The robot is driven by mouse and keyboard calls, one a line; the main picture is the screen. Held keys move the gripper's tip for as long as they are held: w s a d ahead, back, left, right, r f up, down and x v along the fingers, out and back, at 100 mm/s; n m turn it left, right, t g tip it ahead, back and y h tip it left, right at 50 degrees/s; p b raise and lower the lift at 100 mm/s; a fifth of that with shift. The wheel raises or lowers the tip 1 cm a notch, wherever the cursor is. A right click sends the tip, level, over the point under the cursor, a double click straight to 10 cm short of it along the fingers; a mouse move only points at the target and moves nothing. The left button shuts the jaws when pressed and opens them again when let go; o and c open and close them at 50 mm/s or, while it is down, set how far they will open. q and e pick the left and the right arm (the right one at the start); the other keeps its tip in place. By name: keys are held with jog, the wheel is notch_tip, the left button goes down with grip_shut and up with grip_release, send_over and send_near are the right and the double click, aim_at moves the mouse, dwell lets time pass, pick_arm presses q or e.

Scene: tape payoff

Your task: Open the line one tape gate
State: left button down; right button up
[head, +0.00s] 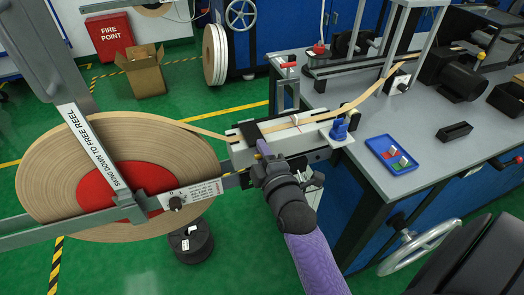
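A large tan tape reel (60,165) with a red centre (105,190) stands at the left. A grey bar (127,208) crosses its face, labelled "SWING DOWN TO FREE REEL". A horizontal grey arm (60,228) crosses low over the reel, with a black knob and a small label too small to read. Tape runs from the reel to a pale guide block (300,138) at the bench edge, and on to the right. My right gripper (262,152) is at the near side of this block; its fingers are largely hidden by its wrist. Contact cannot be told. My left gripper is out of view.
The grey bench (440,130) holds a blue tray (392,155), a black motor (455,75) and a small black box (455,132). A handwheel (420,245) sticks out from the bench front. A black spool (190,240) stands on the green floor below the reel.

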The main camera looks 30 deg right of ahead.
grip_shut()
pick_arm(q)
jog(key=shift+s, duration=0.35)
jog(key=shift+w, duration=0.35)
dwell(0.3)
